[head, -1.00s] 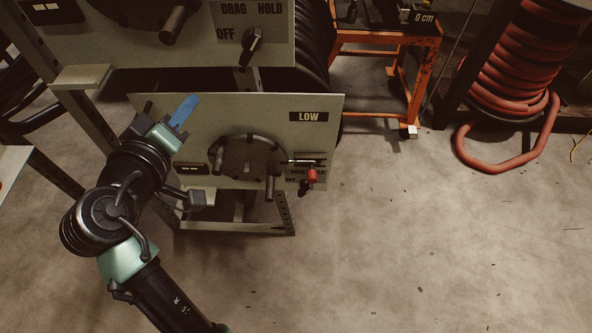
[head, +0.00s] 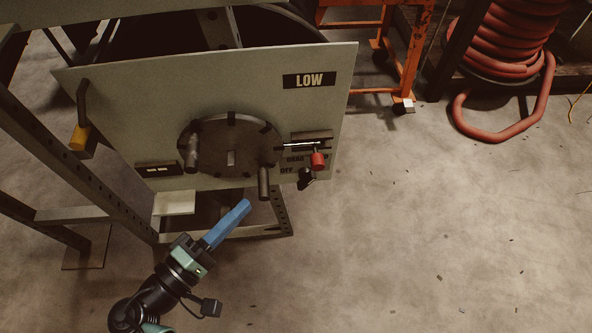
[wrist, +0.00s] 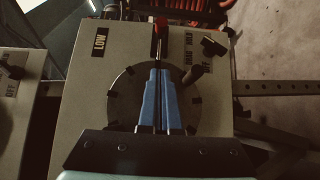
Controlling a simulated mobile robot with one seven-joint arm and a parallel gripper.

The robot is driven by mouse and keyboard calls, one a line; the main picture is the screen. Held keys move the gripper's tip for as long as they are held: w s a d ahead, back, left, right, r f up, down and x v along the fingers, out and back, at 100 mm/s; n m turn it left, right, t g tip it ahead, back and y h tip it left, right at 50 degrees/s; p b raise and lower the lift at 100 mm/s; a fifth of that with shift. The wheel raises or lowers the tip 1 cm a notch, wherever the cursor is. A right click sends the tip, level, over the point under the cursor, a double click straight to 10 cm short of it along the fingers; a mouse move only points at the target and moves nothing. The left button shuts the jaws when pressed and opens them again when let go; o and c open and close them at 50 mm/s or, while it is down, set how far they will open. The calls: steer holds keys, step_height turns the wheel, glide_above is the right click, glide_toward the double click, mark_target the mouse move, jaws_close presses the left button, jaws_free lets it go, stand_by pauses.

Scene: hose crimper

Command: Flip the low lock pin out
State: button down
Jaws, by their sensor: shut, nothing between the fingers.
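The low lock pin shows in the head view as a thin bright rod with a red knob (head: 318,160), at the right edge of the round dark disc (head: 230,143) on the panel marked LOW (head: 309,80). My gripper (head: 246,204) has blue fingers that are shut and empty. In the head view it is in front of and below the disc, pointing up and right, apart from the pin. In the wrist view the shut fingers (wrist: 159,74) point toward the red knob (wrist: 160,22) and cover part of the disc (wrist: 120,95).
A small black lever (head: 306,179) sits just below the red knob. Dark handles (head: 264,184) stick out from the disc. A yellow-ended handle (head: 80,137) is at the panel's left. A red hose coil (head: 510,45) lies at the back right. The floor at right is open.

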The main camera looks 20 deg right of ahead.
mark_target(320, 168)
steer(key=shift+d, duration=0.15)
steer(key=s+d+b+x, duration=0.1)
steer(key=s+b+x, duration=0.1)
steer(key=x, duration=1)
steer(key=shift+d, duration=0.45)
steer(key=shift+s+d, duration=0.3)
steer(key=shift+d, duration=0.6)
steer(key=shift+s+d, duration=0.25)
steer(key=shift+d, duration=0.6)
